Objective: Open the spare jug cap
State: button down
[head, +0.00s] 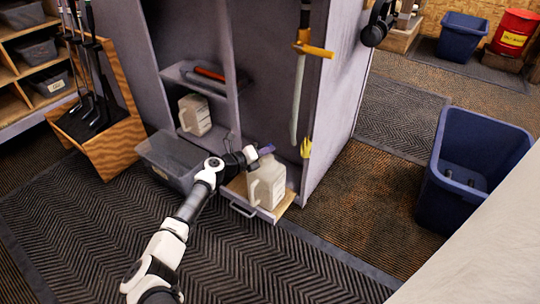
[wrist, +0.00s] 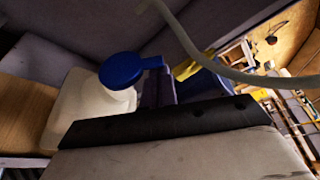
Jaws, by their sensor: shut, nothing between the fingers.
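A whitish jug (head: 267,183) stands on a pulled-out wooden board at the foot of the grey cabinet. Its blue cap (head: 266,149) is at its top. In the wrist view the jug (wrist: 85,118) is at left, and the round blue cap (wrist: 120,71) has a narrow tab reaching right. My gripper (head: 251,154) is beside the jug's top. In the wrist view the shut, empty fingers (wrist: 158,86) are at the tab's end; I cannot tell whether they touch it. A second whitish jug (head: 194,115) stands inside the cabinet. Whether the cap is open is unclear.
A grey bin (head: 172,160) stands left of the board. A wooden club rack (head: 112,145) stands at left, a blue tub (head: 470,170) at right. The mat in front is clear.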

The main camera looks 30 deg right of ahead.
jog(key=w+n, duration=0.1)
jog(key=w+r+n+h, duration=0.1)
jog(key=n, duration=0.1)
jog(key=shift+a+g+b, duration=0.3)
jog(key=shift+a, duration=0.1)
jog(key=shift+w+a+r+n+h+b, duration=0.25)
jog(key=shift+w+n, duration=0.2)
jog(key=shift+n, duration=0.25)
jog(key=shift+w+a+n+h+b, duration=0.1)
jog(key=shift+w+n+h+b, duration=0.25)
jog(key=shift+n, duration=0.35)
jog(key=shift+w, duration=0.1)
jog(key=shift+a, duration=0.15)
